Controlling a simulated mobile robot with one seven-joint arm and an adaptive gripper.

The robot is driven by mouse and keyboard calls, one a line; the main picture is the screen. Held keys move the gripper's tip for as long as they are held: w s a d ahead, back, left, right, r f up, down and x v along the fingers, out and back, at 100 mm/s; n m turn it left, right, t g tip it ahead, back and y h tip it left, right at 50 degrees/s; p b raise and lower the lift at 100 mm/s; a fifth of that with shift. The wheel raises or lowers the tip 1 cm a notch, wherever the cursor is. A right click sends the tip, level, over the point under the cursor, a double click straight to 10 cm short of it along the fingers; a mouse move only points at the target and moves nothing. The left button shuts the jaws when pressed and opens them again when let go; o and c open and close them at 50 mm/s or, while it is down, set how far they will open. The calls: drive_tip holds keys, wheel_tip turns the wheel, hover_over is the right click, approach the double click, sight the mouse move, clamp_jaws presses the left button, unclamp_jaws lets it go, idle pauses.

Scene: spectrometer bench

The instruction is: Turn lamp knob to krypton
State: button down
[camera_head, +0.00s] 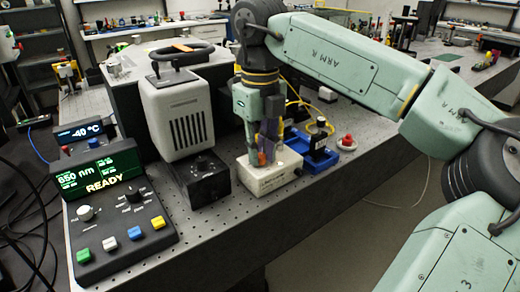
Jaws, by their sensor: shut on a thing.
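My gripper (262,157) points down over the top of a small cream box (269,180) on the bench. Its fingers are closed at the box's top, around what I take to be the lamp knob. The fingers hide most of this knob, and only a small orange-brown patch shows between them. I cannot read the knob's pointer or any krypton mark from here.
Left of the box stand a grey slotted housing (180,116) with a handle, its black base (199,181), and a console (119,207) reading "650 nm" and "READY". A blue holder (319,158) and a red button (347,141) are close on the right.

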sight(260, 156)
idle(0.5)
drive_tip(key=c, duration=1.5)
unclamp_jaws()
drive_tip(key=shift+r, duration=0.1)
wheel_tip(260, 156, up, 7)
drive_tip(key=shift+r, duration=0.2)
drive_tip(key=shift+s+f, duration=0.1)
